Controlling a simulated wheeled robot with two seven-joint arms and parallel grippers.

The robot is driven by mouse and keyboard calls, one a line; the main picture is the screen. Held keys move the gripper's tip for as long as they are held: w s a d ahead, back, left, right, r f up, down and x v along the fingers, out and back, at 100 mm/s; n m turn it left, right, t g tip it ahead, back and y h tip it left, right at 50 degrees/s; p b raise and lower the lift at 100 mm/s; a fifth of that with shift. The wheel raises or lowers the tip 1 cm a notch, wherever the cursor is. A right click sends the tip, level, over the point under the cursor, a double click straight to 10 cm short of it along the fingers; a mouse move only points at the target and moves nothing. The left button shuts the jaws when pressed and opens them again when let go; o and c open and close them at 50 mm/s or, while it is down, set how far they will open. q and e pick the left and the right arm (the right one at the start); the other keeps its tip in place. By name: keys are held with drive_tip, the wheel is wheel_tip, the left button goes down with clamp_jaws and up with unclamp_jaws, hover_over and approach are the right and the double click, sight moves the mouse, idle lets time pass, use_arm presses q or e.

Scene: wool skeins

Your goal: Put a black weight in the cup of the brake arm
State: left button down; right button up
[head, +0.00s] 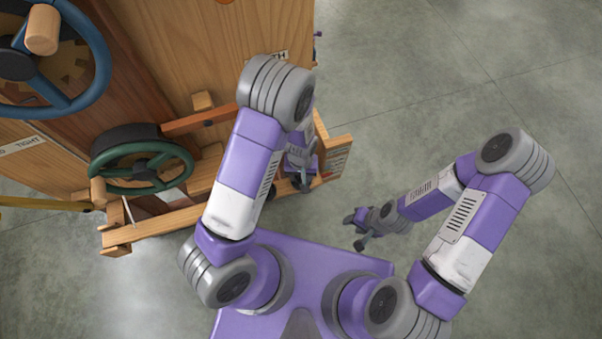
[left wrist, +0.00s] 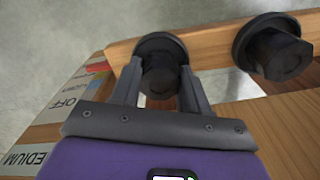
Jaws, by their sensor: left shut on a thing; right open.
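A black weight (left wrist: 160,80) with a round flange and a hexagonal body sits between the fingers of my left gripper (left wrist: 160,88) in the left wrist view. The gripper is shut on it, and the weight is at the wooden ledge (left wrist: 215,44). A second black weight (left wrist: 282,52) stands on the ledge to the right, apart from the fingers. In the head view my left gripper (head: 301,184) is low by the ledge's right end. My right gripper (head: 357,230) is open and empty over the floor. A reddish wooden bar (head: 200,121), possibly the brake arm, runs behind my left arm. I cannot make out its cup.
A green handwheel (head: 142,168) and a blue handwheel (head: 97,75) are on the wooden machine at left. A label board (left wrist: 62,105) reading OFF and MEDIUM lies left of the left gripper. Open grey floor (head: 450,80) fills the right side.

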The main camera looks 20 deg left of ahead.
use_arm(q)
drive_tip(key=shift+c, duration=2.4)
unclamp_jaws()
drive_tip(key=shift+f, duration=0.1)
wheel_tip(320, 180, up, 8)
drive_tip(key=p, duration=0.3)
drive_tip(key=shift+f, duration=0.15)
